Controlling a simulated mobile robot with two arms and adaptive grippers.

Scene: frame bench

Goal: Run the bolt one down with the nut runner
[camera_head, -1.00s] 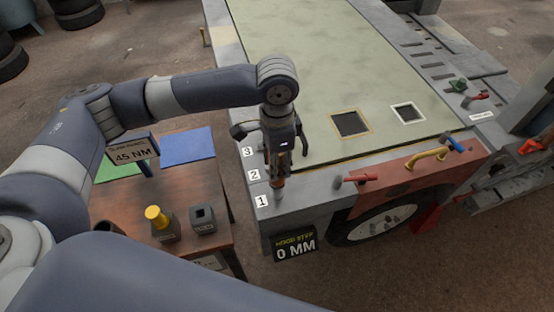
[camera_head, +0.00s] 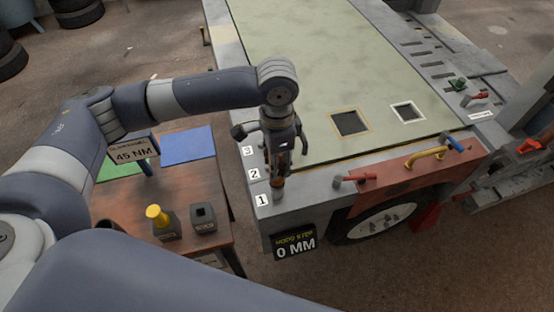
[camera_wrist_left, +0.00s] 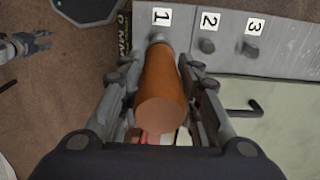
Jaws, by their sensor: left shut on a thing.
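My left gripper (camera_head: 279,165) is shut on the nut runner, an orange-brown cylinder (camera_wrist_left: 163,90), and holds it roughly upright over the near left corner of the frame bench. In the head view the lower end of the nut runner (camera_head: 277,183) is at the spot by label 1 (camera_head: 262,200). In the left wrist view its far end meets the bolt position at label 1 and hides that bolt; I cannot tell how it is seated. Bolt two (camera_wrist_left: 207,46) and bolt three (camera_wrist_left: 250,50) stand beside their labels. A grey gripper, seemingly my right one (camera_wrist_left: 38,42), shows small, its opening unclear.
A wooden side table (camera_head: 190,240) holds a yellow-topped block (camera_head: 160,222), a dark socket block (camera_head: 204,218) and a 45 NM sign (camera_head: 134,152). A 0 MM display (camera_head: 295,243) hangs at the bench corner.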

